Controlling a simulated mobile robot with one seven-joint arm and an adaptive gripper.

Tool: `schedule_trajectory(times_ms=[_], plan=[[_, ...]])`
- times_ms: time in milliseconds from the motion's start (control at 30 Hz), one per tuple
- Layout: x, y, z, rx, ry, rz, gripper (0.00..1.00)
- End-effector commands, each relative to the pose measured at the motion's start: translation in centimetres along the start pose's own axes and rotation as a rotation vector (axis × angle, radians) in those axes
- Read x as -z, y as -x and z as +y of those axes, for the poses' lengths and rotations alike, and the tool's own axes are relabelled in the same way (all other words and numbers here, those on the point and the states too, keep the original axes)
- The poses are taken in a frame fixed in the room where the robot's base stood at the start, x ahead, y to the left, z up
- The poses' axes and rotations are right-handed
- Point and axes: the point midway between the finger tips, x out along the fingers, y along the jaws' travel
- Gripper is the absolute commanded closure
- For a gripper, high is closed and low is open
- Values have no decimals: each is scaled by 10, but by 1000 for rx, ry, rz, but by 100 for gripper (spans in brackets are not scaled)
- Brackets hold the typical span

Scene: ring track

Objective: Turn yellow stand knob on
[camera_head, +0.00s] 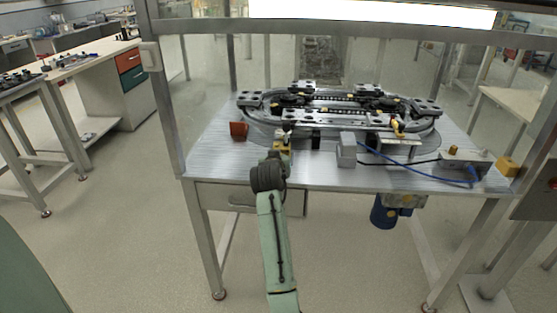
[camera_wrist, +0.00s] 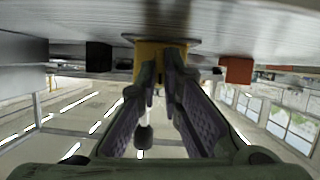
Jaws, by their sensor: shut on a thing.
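The yellow stand (camera_head: 283,147) sits at the front edge of the metal table, left of centre. It also shows at the top middle of the upside-down wrist view (camera_wrist: 151,49), under a round base. My gripper (camera_head: 281,153) is at the stand in the head view. In the wrist view, its two dark fingertips (camera_wrist: 161,66) are close together at the yellow part, shut on the stand's knob. The knob itself is mostly hidden between the fingers, so its turn angle cannot be told. A small rounded grey piece (camera_wrist: 143,137) on a stem shows between the fingers.
The oval ring track (camera_head: 335,109) fills the table behind the stand. An orange-red block (camera_head: 238,130) stands left of it. A grey box (camera_head: 346,150) and a blue cable (camera_head: 420,176) lie to the right. A frame post (camera_head: 167,100) rises at the table's left.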

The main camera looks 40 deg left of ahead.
Motion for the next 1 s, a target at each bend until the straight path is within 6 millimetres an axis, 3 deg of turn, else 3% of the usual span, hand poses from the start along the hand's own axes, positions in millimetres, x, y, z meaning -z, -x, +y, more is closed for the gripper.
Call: schedule_trajectory(times_ms=[600,1000], plan=[[-2,-1,8,218,-530,2,100],[-4,-2,10,312,-755,2,100]])
